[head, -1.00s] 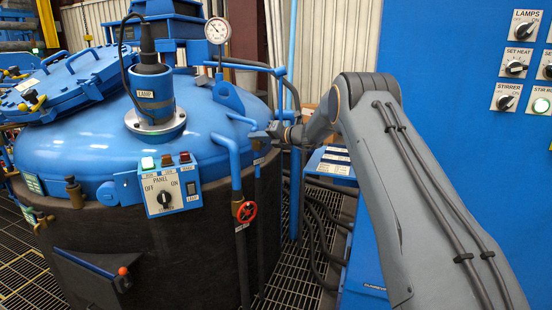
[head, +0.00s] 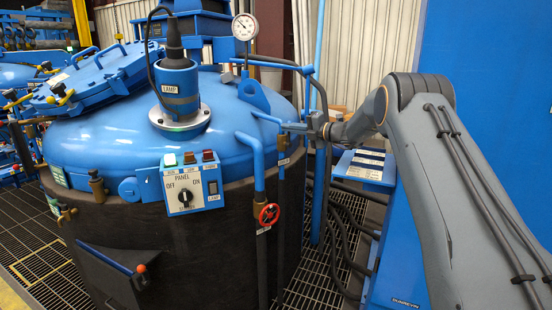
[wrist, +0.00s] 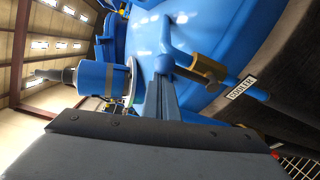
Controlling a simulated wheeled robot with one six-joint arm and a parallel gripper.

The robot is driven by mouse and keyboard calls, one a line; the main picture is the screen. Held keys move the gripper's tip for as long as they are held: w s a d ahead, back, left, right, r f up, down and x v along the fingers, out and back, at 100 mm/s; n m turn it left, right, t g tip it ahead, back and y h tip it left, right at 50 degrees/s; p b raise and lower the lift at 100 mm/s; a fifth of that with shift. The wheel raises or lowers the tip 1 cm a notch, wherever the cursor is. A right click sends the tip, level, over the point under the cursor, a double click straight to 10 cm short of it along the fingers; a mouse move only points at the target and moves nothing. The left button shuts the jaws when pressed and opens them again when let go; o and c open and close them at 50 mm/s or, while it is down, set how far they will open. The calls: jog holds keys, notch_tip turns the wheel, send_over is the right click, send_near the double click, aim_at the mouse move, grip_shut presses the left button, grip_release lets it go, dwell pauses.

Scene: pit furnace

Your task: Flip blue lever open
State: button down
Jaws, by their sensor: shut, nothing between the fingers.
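A thin blue bar (head: 266,117), which looks like the blue lever, sits at the right side of the blue furnace lid above a brass valve (head: 283,144). In the wrist view a blue bar (wrist: 166,42) with a rounded joint stands just beyond the fingers, beside a brass fitting (wrist: 206,66) on a blue pipe labelled COOLER. My gripper (head: 292,127) is shut and empty, pointing left close to the bar's right end. Its fingers show in the wrist view (wrist: 162,100) too. I cannot tell whether they touch the bar.
A blue pipe with a red handwheel (head: 268,214) stands left of my gripper. A panel box (head: 190,188), lamp housing (head: 178,88) and gauge (head: 245,27) are on the furnace. A blue bar with an orange knob (head: 140,268) is low in front. Black hoses (head: 345,235) hang right.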

jog(key=shift+w+d, duration=0.1)
jog(key=shift+d, duration=0.25)
jog(key=b+v, duration=0.1)
jog(key=v, duration=0.6)
jog(key=shift+s, duration=0.3)
jog(key=s+a+f+n+g+h, duration=0.2)
jog(key=s+f+n+g, duration=0.15)
jog(key=s+n, duration=0.35)
jog(key=s+a+f+n+g+h, duration=0.15)
jog(key=s+f+n, duration=0.3)
jog(key=s, duration=0.45)
jog(key=s+a+f+n+g+h, duration=0.1)
jog(key=s+f+n+g+h, duration=0.25)
jog(key=s+n, duration=0.4)
jog(key=s+d+f+n+h, duration=0.2)
jog(key=s+d+n, duration=0.1)
jog(key=s+n, duration=0.4)
jog(key=s+d+f+n+g+h, duration=0.1)
jog(key=s+n, duration=0.6)
jog(key=s, duration=0.7)
jog(key=s+d+f+n+g+h, duration=0.1)
jog(key=s+d+f+n+h, duration=0.2)
jog(key=s+n, duration=0.4)
jog(key=s+d+f, duration=0.1)
jog(key=s+d, duration=0.1)
jog(key=s, duration=0.1)
jog(key=shift+s+f+n+h, duration=0.25)
jog(key=shift+f+n+h, duration=0.05)
jog(key=shift+f, duration=0.05)
